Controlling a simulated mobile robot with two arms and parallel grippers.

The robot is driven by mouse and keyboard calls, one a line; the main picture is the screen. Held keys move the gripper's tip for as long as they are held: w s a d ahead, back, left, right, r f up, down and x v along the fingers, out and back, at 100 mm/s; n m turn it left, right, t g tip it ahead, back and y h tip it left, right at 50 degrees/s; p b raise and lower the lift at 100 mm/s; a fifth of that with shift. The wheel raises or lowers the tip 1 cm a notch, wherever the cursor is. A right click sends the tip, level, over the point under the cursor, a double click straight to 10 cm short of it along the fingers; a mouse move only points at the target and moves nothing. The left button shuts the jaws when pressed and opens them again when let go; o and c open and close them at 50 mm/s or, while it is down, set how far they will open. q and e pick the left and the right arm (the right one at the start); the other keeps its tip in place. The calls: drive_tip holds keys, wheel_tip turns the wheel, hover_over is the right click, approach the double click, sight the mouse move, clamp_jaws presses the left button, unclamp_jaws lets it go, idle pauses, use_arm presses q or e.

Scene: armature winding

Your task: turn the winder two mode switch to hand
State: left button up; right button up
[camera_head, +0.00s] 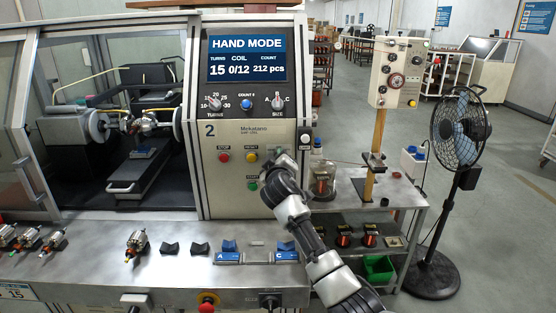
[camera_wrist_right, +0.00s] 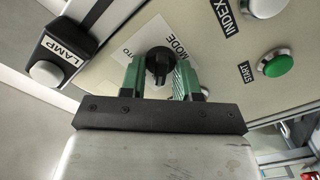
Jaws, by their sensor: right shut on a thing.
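The winder two control panel (camera_head: 238,170) carries a "2" and a screen (camera_head: 247,59) that reads HAND MODE. The mode switch is a black knob (camera_wrist_right: 158,62) in the right wrist view, beside a MODE label and part of another label ending in "TO". My right gripper (camera_wrist_right: 160,78) has its green fingers on both sides of the knob and is shut on it. In the head view my right gripper (camera_head: 276,162) is at the panel's lower right and hides the switch. My left gripper is not in view.
A green START button (camera_wrist_right: 279,65), a white INDEX button (camera_wrist_right: 265,6) and a LAMP switch (camera_wrist_right: 46,73) are close to the gripper. Red (camera_head: 224,157) and yellow (camera_head: 252,157) buttons are to its left. The steel bench (camera_head: 100,275) below holds armatures and blue trays.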

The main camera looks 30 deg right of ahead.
drive_tip(key=shift+f, duration=0.15)
drive_tip(key=o, duration=0.6)
drive_tip(key=shift+c, duration=0.2)
drive_tip(key=b+v, duration=0.3)
drive_tip(key=v, duration=0.8)
drive_tip(key=shift+d, duration=0.1)
